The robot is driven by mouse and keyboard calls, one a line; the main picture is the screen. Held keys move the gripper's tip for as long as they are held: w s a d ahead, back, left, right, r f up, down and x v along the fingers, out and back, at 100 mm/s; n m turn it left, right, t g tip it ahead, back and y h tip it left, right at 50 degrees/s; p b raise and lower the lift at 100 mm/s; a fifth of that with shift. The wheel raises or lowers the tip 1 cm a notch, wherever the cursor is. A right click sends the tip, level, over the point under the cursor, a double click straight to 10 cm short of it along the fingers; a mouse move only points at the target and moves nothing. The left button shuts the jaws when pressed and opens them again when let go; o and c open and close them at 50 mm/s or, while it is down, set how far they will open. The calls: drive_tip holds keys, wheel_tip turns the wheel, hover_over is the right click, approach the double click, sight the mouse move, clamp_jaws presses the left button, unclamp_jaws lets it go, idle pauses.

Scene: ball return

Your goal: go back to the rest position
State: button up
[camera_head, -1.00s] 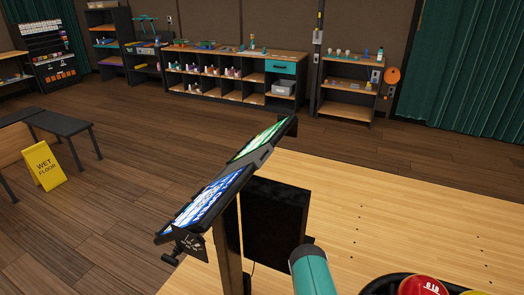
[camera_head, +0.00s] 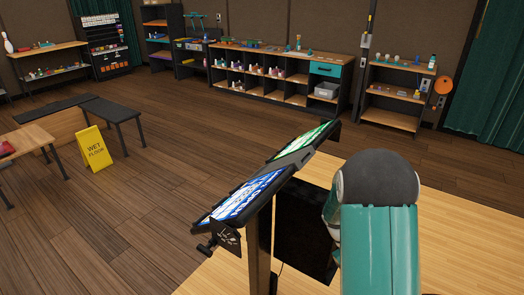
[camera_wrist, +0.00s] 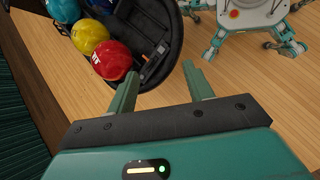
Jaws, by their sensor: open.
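My gripper (camera_wrist: 163,92) shows in the wrist view with its two teal fingers apart and nothing between them. Beyond the fingers is the black ball return tray (camera_wrist: 176,60). It holds a red ball (camera_wrist: 111,60), a yellow ball (camera_wrist: 90,37) and a blue ball (camera_wrist: 63,9), with another blue ball partly cut off at the top edge. The red ball is nearest the left finger in the picture, apart from it as far as I can tell. In the head view my teal arm fills the lower right, and the gripper itself is out of that view.
A scoring console with two screens (camera_head: 245,195) stands close in front, left of my arm. A yellow wet floor sign (camera_head: 94,148) and dark benches (camera_head: 125,112) are at the left. Shelves (camera_head: 272,78) line the back wall. Open wood floor lies between.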

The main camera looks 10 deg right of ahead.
drive_tip(key=s+a+r+t+y, duration=0.1)
drive_tip(key=s+a+r+t, duration=0.3)
drive_tip(key=r, duration=0.5)
drive_tip(key=s+a+r+t+y, duration=0.2)
drive_tip(key=s+a+r+t, duration=0.1)
drive_tip(key=a+r, duration=0.6)
drive_tip(key=s+a+r+m+t+y, duration=0.1)
drive_tip(key=s+a+r+t, duration=0.3)
drive_tip(key=a+r, duration=0.3)
wheel_tip(320, 180, up, 2)
drive_tip(key=shift+s+r+t, duration=0.25)
drive_tip(key=shift+s+t, duration=0.1)
drive_tip(key=shift+t, duration=0.15)
drive_tip(key=c, duration=0.3)
drive_tip(key=shift+c, duration=0.2)
drive_tip(key=shift+d, duration=0.15)
